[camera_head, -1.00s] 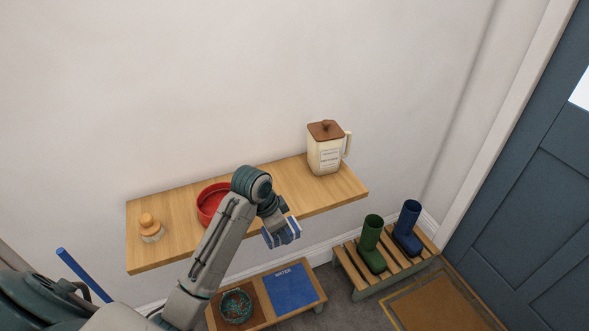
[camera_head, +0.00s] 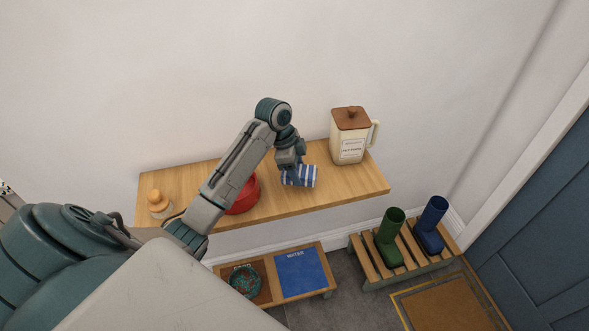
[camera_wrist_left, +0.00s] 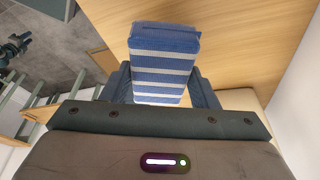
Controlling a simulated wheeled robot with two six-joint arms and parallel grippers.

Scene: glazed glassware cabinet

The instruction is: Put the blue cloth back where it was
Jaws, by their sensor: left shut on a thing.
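The blue cloth (camera_head: 302,176), folded and blue-and-white striped, is between the fingers of my left gripper (camera_head: 290,166). In the head view it is at the wooden shelf, between the red bowl and the cream jar. In the left wrist view the cloth (camera_wrist_left: 165,65) fills the space between the two dark fingers (camera_wrist_left: 163,88), with the shelf's wood behind it. I cannot tell whether the cloth touches the shelf.
The wall shelf (camera_head: 340,193) holds a red bowl (camera_head: 243,196), partly hidden by my arm, a cream jar (camera_head: 349,146) and an orange-topped pot (camera_head: 157,204). Below are a low stand (camera_head: 265,288) with a blue mat (camera_head: 301,272), and a boot rack (camera_head: 410,262).

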